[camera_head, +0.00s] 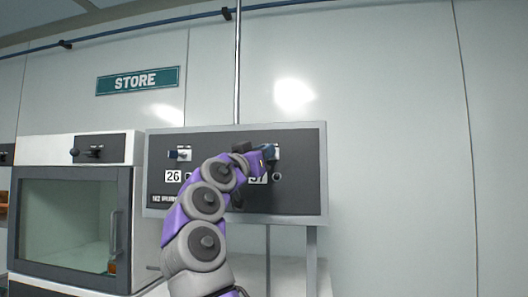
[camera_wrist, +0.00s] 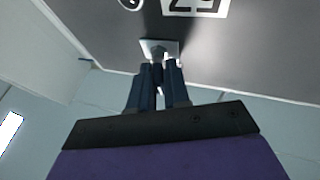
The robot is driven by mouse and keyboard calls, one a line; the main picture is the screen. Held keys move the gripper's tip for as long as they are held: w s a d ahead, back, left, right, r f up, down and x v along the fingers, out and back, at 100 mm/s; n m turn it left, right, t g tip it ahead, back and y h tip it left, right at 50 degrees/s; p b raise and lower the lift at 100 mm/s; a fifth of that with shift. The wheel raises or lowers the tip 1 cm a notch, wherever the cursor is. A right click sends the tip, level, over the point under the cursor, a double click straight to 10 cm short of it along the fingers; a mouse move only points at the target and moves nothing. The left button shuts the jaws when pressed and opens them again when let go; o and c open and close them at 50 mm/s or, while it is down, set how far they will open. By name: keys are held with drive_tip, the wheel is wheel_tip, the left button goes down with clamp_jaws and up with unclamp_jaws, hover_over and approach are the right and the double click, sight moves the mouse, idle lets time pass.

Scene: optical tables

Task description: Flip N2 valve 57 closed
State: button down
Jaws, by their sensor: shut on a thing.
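Valve 57 is at the right of a dark wall panel (camera_head: 300,185). Its pale mounting plate (camera_head: 277,152) shows just past my gripper (camera_head: 268,154), above a partly covered number label (camera_head: 258,178). In the wrist view, the two dark blue fingers of my gripper (camera_wrist: 160,78) are close together and shut on the valve's handle, right at its mounting plate (camera_wrist: 160,46). The handle is mostly hidden between the fingers, so its exact angle cannot be told.
A cabinet with a glass door (camera_head: 70,225) stands at the left. A vertical pipe (camera_head: 237,70) runs above the panel. The wall at right is bare.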

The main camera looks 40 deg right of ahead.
drive_tip(key=shift+w+a+m+g+h+p, duration=0.15)
drive_tip(key=shift+m+g+h+p, duration=0.25)
drive_tip(key=shift+g+p, duration=0.5)
drive_tip(key=shift+w+m+g+h+p, duration=0.2)
drive_tip(key=shift+m+g+p, duration=0.4)
drive_tip(key=shift+g+p, duration=0.3)
drive_tip(key=c, duration=1.5)
unclamp_jaws()
drive_tip(key=shift+w, duration=0.1)
drive_tip(key=shift+o, duration=0.2)
drive_tip(key=shift+a+f, duration=0.1)
drive_tip(key=shift+a, duration=0.05)
drive_tip(key=b+v, duration=0.5)
drive_tip(key=v, duration=1.2)
drive_tip(key=shift+a+b, duration=0.25)
drive_tip(key=shift+b, duration=0.15)
drive_tip(key=shift+d, duration=0.1)
